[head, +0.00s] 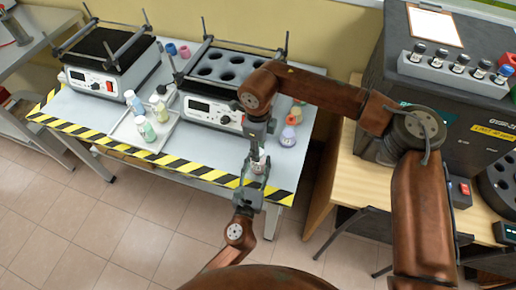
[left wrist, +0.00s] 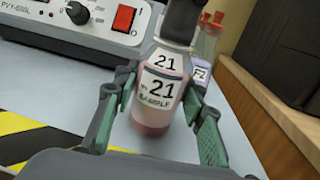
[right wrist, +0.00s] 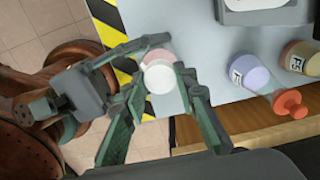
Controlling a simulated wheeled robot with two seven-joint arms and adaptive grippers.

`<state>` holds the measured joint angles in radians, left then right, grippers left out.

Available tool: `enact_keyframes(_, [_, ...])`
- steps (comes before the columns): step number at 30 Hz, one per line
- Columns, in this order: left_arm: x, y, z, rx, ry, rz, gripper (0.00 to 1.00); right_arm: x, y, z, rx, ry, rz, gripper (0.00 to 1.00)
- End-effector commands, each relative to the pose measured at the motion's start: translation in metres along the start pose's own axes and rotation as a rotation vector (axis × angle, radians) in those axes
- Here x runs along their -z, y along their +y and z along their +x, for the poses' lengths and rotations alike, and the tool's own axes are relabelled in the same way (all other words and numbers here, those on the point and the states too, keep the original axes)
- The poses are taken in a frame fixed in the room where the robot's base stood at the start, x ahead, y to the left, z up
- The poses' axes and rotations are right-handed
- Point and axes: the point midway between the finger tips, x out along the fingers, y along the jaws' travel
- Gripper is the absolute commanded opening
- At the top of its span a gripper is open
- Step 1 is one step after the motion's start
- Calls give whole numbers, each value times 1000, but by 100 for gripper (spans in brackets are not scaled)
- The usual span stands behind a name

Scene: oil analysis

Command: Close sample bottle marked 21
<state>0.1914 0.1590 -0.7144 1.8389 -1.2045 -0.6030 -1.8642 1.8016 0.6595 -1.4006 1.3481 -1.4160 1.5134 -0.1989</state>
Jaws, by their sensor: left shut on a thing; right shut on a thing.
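Sample bottle 21 (left wrist: 158,98) is clear with pinkish liquid and a white label reading 21 SAMPLE. It stands near the table's front edge, and in the head view it is small and partly covered (head: 259,166). My left gripper (head: 254,186) is shut around its body from the front, with fingers on both sides in the left wrist view (left wrist: 157,125). My right gripper (head: 258,142) points down from above and is shut on a white round cap (right wrist: 158,79). The cap is directly over the bottle; I cannot tell whether it is seated.
A purple bottle with a red cap (head: 289,134) stands close on the right. A striped edge (head: 160,158) borders the table; a wooden table (head: 345,178) adjoins right.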

Motion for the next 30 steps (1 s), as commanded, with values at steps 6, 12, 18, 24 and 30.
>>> enact_keyframes(6, [0, 0, 0, 0, 1, 0, 0, 0, 0, 0, 0, 0, 5, 0])
enact_keyframes(12, [0, 0, 0, 0, 1, 0, 0, 0, 0, 0, 0, 0, 4, 31])
enact_keyframes(18, [0, 0, 0, 0, 1, 0, 0, 0, 0, 0, 0, 0, 4, 45])
enact_keyframes(24, [0, 0, 0, 0, 1, 0, 0, 0, 0, 0, 0, 0, 4, 47])
enact_keyframes(30, [0, 0, 0, 0, 1, 0, 0, 0, 0, -7, 1, -1, 4, 47])
